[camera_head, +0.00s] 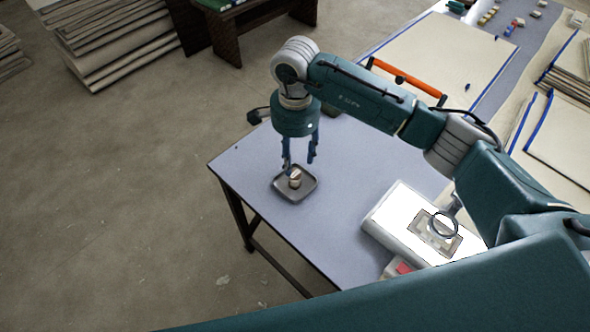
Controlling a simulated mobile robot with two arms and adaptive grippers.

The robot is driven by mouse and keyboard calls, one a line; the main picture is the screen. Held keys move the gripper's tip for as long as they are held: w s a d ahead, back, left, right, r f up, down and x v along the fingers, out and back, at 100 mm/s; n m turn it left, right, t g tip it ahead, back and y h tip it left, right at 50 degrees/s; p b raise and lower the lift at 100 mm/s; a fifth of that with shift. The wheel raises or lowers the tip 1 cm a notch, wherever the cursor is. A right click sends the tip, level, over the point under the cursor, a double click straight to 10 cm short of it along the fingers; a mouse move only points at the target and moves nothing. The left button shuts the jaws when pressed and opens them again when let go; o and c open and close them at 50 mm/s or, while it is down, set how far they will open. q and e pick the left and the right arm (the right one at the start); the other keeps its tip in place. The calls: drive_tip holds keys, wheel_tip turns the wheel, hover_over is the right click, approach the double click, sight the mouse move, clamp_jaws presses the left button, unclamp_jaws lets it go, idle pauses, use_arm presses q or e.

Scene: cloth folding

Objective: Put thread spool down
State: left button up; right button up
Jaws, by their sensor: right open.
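A small thread spool (295,179) stands in a shallow grey square tray (280,193) near the left corner of the table (335,222). My right gripper (300,162) is above the tray, pointing down, with its blue fingers apart. The fingertips are just above and around the level of the spool's top; I cannot tell whether one touches it. The gripper holds nothing that I can see. My left gripper is not in view.
A white box (385,222) with a magnifying glass (446,222) on it lies on the table at the right. An orange-handled tool (405,79) and cream cloth sheets (440,50) lie farther back. The table between tray and box is clear.

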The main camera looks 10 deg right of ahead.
sight(295, 174)
wheel_tip(295, 174, up, 4)
drive_tip(key=shift+f, duration=0.1)
idle(0.6)
